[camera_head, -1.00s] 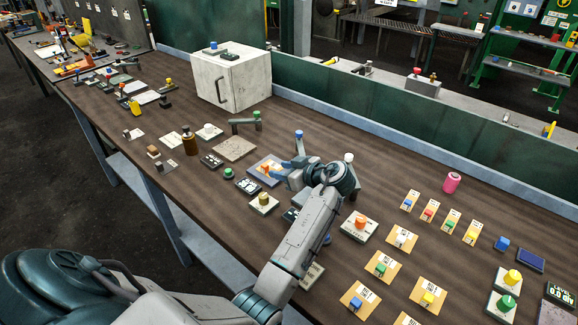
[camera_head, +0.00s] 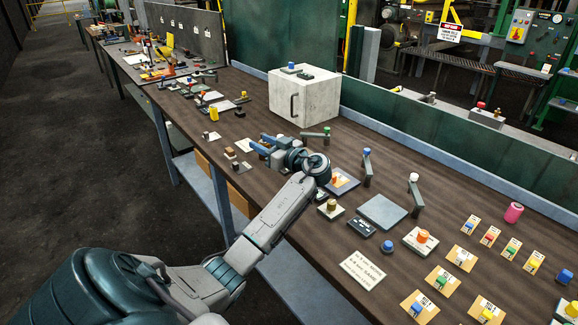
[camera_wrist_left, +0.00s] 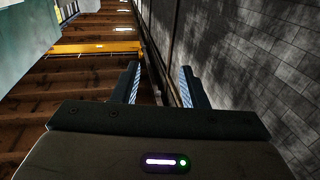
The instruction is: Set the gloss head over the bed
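Three swing-arm heads stand on the bench, each beside a plate-like bed: a green-knobbed arm (camera_head: 316,135), a blue-knobbed arm (camera_head: 366,167) and a white-knobbed arm (camera_head: 414,195). I cannot tell which is the gloss head. A bare grey-blue bed (camera_head: 382,212) lies left of the white-knobbed arm. Another bed (camera_head: 347,186) carries an orange piece. The bed by the green-knobbed arm is mostly hidden by my left gripper. That gripper (camera_head: 262,146) is over the bench, its fingers pointing left, apart and empty; the left wrist view also shows the gap (camera_wrist_left: 160,85). My right gripper is out of view.
A pale cabinet (camera_head: 304,97) stands behind, with small controls on top. A printed card (camera_head: 362,270) lies at the front edge. Button blocks (camera_head: 421,240) and a pink cylinder (camera_head: 514,212) are to the right. Small items crowd the bench left of the gripper.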

